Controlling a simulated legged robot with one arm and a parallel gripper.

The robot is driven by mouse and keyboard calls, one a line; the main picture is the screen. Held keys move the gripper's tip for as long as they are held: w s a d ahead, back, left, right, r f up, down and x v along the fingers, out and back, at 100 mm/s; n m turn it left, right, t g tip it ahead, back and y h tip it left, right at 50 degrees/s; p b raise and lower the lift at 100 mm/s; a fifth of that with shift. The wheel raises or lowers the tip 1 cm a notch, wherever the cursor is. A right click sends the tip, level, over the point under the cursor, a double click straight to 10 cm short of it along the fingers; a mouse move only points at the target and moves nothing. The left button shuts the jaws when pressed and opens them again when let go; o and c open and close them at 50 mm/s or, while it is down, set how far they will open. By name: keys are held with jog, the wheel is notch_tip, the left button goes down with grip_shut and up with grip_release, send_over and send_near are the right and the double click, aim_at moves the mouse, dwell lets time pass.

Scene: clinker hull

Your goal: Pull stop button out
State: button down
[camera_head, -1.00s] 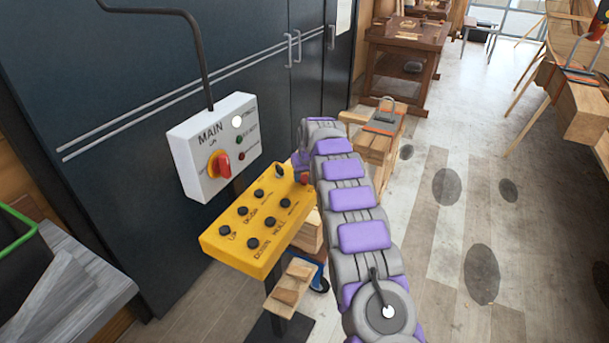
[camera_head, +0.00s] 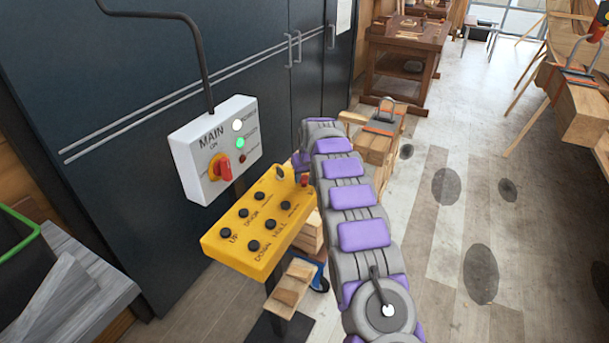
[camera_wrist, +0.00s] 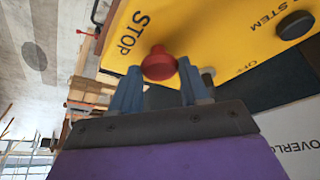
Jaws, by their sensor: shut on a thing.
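The red stop button (camera_wrist: 158,65) sits on the yellow control box beside the word STOP in the wrist view. It also shows at the far right end of the yellow box (camera_head: 232,243) in the head view as a small red knob (camera_head: 305,180). My gripper (camera_wrist: 160,78) has its two blue-grey fingers on either side of the button and is shut on it. In the head view my arm hides most of the gripper.
A white MAIN box (camera_head: 187,172) with a red rotary switch (camera_head: 222,167) and a lit green lamp (camera_head: 240,142) is above the yellow box. Dark cabinets (camera_head: 110,100) stand behind. A wooden stand with a clamp (camera_head: 385,120) is beyond my arm. Open floor lies to the right.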

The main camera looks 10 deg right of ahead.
jog(key=c, duration=1)
grip_release()
jog(key=shift+r, duration=0.25)
jog(key=shift+o, duration=1.4)
jog(key=shift+r, duration=0.1)
jog(key=shift+o, duration=1)
jog(key=a+p+v, duration=0.1)
jog(key=p+v, duration=0.1)
jog(key=v, duration=1.5)
jog(key=shift+d, duration=0.5)
